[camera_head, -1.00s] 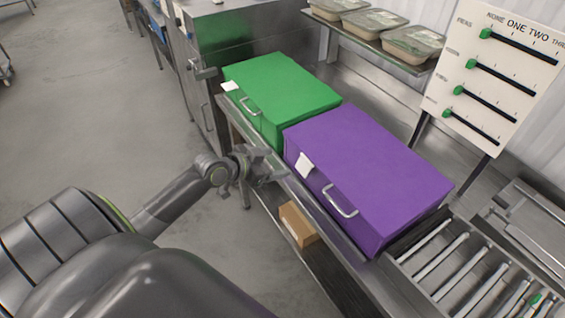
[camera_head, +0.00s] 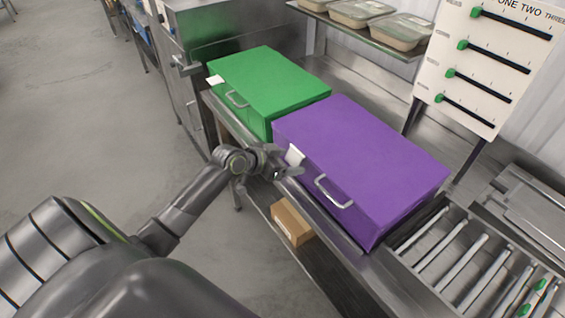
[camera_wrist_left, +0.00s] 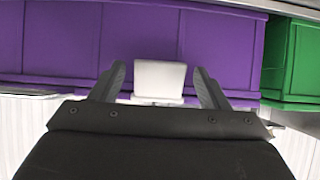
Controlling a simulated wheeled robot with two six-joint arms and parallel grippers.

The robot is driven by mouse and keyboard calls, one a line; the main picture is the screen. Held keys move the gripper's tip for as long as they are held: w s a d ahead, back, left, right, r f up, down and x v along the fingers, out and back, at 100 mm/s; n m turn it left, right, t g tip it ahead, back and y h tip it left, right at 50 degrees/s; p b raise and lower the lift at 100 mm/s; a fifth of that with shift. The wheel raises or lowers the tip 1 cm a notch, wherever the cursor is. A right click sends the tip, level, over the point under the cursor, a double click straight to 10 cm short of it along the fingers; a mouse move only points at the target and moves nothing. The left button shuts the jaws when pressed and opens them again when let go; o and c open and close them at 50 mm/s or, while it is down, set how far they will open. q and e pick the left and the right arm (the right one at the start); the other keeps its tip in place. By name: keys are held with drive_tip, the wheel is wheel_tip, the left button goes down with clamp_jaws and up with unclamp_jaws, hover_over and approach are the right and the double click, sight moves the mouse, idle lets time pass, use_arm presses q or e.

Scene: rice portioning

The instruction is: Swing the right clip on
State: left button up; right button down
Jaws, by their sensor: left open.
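A purple box (camera_head: 365,155) stands on the steel counter, with a white tab-like clip (camera_head: 295,156) on its front face, left of its metal handle (camera_head: 333,192). A green box (camera_head: 268,82) beside it has a similar white tab (camera_head: 215,80) and handle. My left gripper (camera_head: 289,167) is at the purple box's front, close by the white clip. In the left wrist view, the white clip (camera_wrist_left: 160,78) shows between the open fingers, against the purple face. I cannot tell whether the fingers touch it. My right gripper is not in view.
A roller conveyor (camera_head: 450,250) lies right of the purple box. A cardboard box (camera_head: 292,221) sits on the lower shelf. A board with green sliders (camera_head: 490,60) and a shelf of lidded trays (camera_head: 362,14) stand behind. The floor at left is open.

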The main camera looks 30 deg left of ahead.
use_arm(q)
drive_tip(key=c, duration=0.6)
drive_tip(key=shift+o, duration=0.2)
drive_tip(key=shift+o, duration=0.2)
drive_tip(key=shift+w+d+f, duration=0.1)
drive_tip(key=shift+w+d, duration=0.05)
drive_tip(key=shift+w, duration=0.2)
drive_tip(key=shift+w+d, duration=0.15)
drive_tip(key=shift+w, duration=0.2)
drive_tip(key=shift+c, duration=0.2)
drive_tip(key=shift+w+d+r+b, duration=0.1)
drive_tip(key=shift+w+r+b, duration=0.1)
drive_tip(key=shift+r+b, duration=0.15)
